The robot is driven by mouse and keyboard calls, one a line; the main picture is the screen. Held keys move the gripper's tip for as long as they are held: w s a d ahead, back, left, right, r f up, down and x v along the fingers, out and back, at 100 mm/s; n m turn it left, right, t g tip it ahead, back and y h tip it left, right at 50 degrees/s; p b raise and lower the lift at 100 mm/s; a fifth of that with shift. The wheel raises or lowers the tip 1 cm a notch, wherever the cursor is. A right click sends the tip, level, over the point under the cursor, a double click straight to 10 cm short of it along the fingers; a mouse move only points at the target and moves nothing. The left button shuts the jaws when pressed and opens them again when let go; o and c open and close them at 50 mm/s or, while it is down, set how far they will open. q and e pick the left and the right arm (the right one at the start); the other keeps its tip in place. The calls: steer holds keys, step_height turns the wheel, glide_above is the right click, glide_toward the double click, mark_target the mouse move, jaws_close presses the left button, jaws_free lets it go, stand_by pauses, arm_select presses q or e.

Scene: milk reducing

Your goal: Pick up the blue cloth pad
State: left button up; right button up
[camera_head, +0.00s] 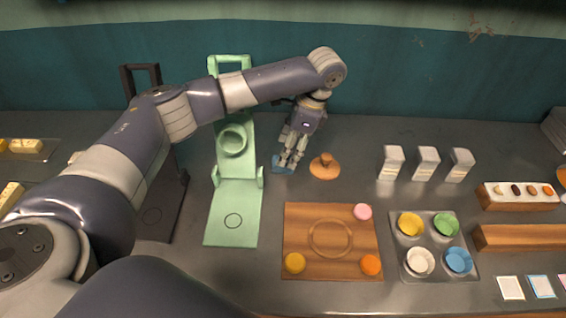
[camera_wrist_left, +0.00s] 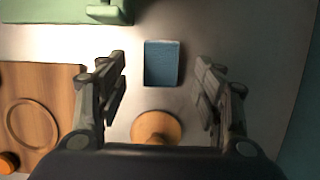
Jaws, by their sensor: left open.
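The blue cloth pad (camera_wrist_left: 162,63) lies flat on the grey counter. In the left wrist view it shows whole, between the two open fingers and ahead of them. In the head view the pad (camera_head: 281,166) is partly hidden by my left gripper (camera_head: 291,162), which points down over it. In the left wrist view my left gripper (camera_wrist_left: 160,100) is open and empty. I cannot tell whether its fingertips touch the counter. My right gripper is not in view.
An orange-brown knobbed lid (camera_head: 324,168) sits just right of the pad. A mint-green stand (camera_head: 235,205) is to its left. A wooden board (camera_head: 332,267) lies in front. A tray of coloured cups (camera_head: 433,275) and white cartons (camera_head: 427,163) stand further right.

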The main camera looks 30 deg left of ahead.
arm_select(q)
steer(key=p+x, duration=0.1)
steer(key=x, duration=0.3)
steer(key=shift+w+d, duration=0.1)
steer(key=shift+w, duration=0.05)
steer(key=shift+f, duration=0.45)
steer(key=c, duration=1.1)
steer(key=shift+c, duration=0.2)
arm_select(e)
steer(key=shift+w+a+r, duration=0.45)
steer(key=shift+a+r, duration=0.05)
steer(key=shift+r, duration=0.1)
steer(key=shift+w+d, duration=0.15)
